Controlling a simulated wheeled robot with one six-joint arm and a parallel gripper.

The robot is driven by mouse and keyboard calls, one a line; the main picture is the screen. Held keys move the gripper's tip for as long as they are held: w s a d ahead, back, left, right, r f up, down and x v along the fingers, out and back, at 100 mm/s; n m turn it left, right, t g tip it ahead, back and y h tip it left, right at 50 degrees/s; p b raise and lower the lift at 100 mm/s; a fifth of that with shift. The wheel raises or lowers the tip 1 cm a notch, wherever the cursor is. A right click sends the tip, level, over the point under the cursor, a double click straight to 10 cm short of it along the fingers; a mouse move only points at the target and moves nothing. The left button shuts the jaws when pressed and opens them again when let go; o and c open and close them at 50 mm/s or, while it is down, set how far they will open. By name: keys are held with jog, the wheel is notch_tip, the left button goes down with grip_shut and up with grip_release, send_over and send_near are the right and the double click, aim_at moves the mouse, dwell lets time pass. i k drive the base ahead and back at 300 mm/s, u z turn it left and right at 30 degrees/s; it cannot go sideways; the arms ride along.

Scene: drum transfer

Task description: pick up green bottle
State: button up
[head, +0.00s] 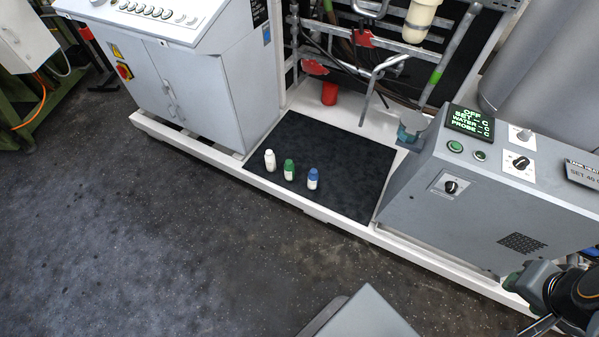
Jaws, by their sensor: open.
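The green bottle (289,170) stands upright on a black mat (335,155), near the mat's front edge. It has a green upper part and a pale lower part. It is the middle one of three small bottles, between a white bottle (270,160) and a blue-topped bottle (312,179). My gripper (541,327) shows only in part at the bottom right corner, cut off by the picture edge. It is open and far from the bottles, with nothing seen in it.
A grey control box (480,210) with knobs and a display stands right of the mat. A white cabinet (185,95) stands left. Behind are pipes and a red cup (329,93). A white frame edge (290,197) runs along the front. The dark floor before it is mostly clear.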

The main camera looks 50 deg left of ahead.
aim_at(290, 167)
jog(key=z, duration=0.75)
jog(key=i, duration=0.95)
jog(key=u, duration=3.25)
jog(key=i, duration=0.5)
jog(key=u, duration=0.45)
jog(key=k, duration=0.45)
jog(key=u, duration=0.9)
jog(key=k, duration=0.8)
jog(key=u, duration=0.65)
jog(key=i, duration=1.95)
jog(key=z, duration=0.65)
jog(key=i, duration=1.7)
jog(key=z, duration=0.8)
